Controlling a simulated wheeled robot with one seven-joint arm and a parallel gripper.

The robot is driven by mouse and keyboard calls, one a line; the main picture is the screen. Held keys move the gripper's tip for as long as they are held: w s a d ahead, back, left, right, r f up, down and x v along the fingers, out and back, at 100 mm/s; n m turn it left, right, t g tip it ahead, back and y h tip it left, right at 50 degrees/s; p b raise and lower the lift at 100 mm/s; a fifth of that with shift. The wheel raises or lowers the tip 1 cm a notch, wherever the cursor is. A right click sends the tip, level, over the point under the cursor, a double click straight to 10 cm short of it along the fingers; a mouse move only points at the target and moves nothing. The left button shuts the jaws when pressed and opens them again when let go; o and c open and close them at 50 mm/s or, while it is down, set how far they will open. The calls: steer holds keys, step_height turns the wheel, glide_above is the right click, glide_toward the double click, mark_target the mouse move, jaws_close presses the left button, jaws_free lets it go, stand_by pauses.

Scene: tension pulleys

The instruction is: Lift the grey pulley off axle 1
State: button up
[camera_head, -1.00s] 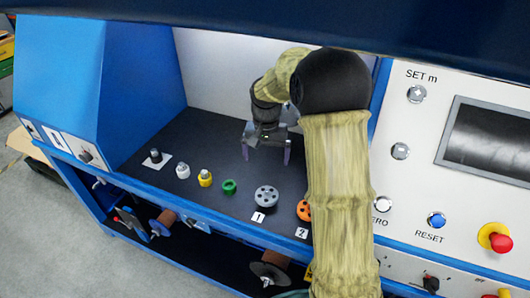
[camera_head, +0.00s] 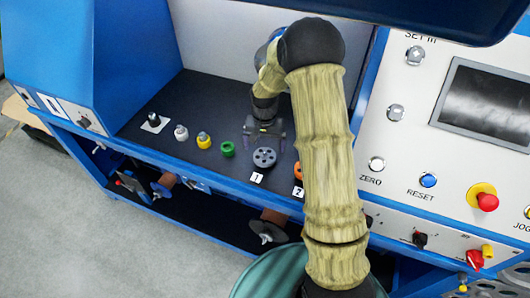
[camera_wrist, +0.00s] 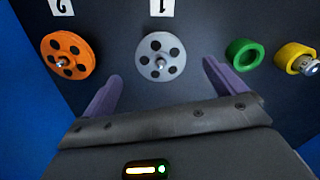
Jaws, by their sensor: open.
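The grey pulley (camera_head: 264,158) sits flat on its axle beside the label "1" on the dark bench top. It is a disc with several round holes, and in the wrist view (camera_wrist: 160,57) the axle tip shows at its centre. My gripper (camera_head: 263,137) is just behind the pulley in the head view. In the wrist view my two purple fingers (camera_wrist: 160,82) are spread wide, one on each side of the pulley's near edge, with nothing between them. The gap between fingertips and pulley in height cannot be told.
An orange pulley (camera_wrist: 68,55) sits by label 2. A green ring (camera_head: 228,149), a yellow part (camera_head: 204,141), a white part (camera_head: 181,132) and a black part (camera_head: 154,120) stand in a row to the left. A control panel with buttons is at right.

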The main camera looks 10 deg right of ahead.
mark_target(265, 153)
steer(key=shift+f+p, duration=0.4)
steer(key=shift+f, duration=2.3)
steer(key=c, duration=1.2)
steer(key=shift+r, duration=0.1)
steer(key=shift+r+p, duration=1.2)
steer(key=shift+r, duration=0.5)
steer(key=shift+r+p, duration=0.8)
steer(key=shift+r, duration=0.35)
steer(key=shift+r+p, duration=1.35)
steer(key=shift+r, duration=0.65)
